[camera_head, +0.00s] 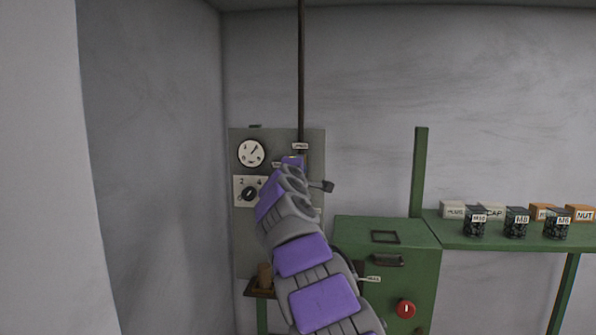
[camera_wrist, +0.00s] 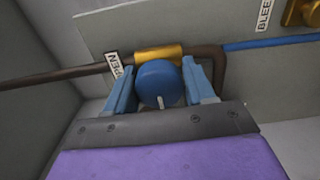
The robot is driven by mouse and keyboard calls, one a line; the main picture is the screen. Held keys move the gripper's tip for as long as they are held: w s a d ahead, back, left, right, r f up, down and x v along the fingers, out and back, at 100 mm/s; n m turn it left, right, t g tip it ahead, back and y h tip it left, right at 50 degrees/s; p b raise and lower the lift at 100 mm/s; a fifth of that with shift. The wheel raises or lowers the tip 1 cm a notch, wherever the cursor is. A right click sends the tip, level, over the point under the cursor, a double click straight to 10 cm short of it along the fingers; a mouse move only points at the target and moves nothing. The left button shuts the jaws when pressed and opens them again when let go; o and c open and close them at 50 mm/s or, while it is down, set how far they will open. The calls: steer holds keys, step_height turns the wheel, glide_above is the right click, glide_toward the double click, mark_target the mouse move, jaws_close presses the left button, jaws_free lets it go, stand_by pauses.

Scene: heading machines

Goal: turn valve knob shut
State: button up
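The valve knob (camera_wrist: 158,82) is a round blue knob with a pale pointer mark at its lower edge, on a brass valve body (camera_wrist: 158,54) in a dark pipe (camera_wrist: 55,77). My gripper (camera_wrist: 160,72) has one blue finger on each side of the knob, very close to its rim. I cannot tell whether both fingers press on it. A label partly reading "PEN" (camera_wrist: 113,64) is left of the valve. In the head view my gripper (camera_head: 292,162) reaches the grey panel (camera_head: 240,230), and my arm hides the knob.
The panel also carries a gauge (camera_head: 251,153) and a selector dial (camera_head: 249,193). A green machine (camera_head: 410,258) with a red knob (camera_head: 405,309) stands right. A green shelf (camera_head: 490,238) with labelled boxes is further right. A blue pipe and brass fitting (camera_wrist: 300,12) are right of the valve.

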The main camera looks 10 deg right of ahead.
steer(key=o, duration=0.4)
steer(key=shift+w+f, duration=0.25)
steer(key=shift+s+a+r, duration=0.1)
steer(key=shift+s+r, duration=0.05)
steer(key=shift+s, duration=0.1)
steer(key=b+v, duration=0.5)
steer(key=v, duration=1.2)
steer(key=shift+a, duration=0.1)
steer(key=shift+w, duration=0.1)
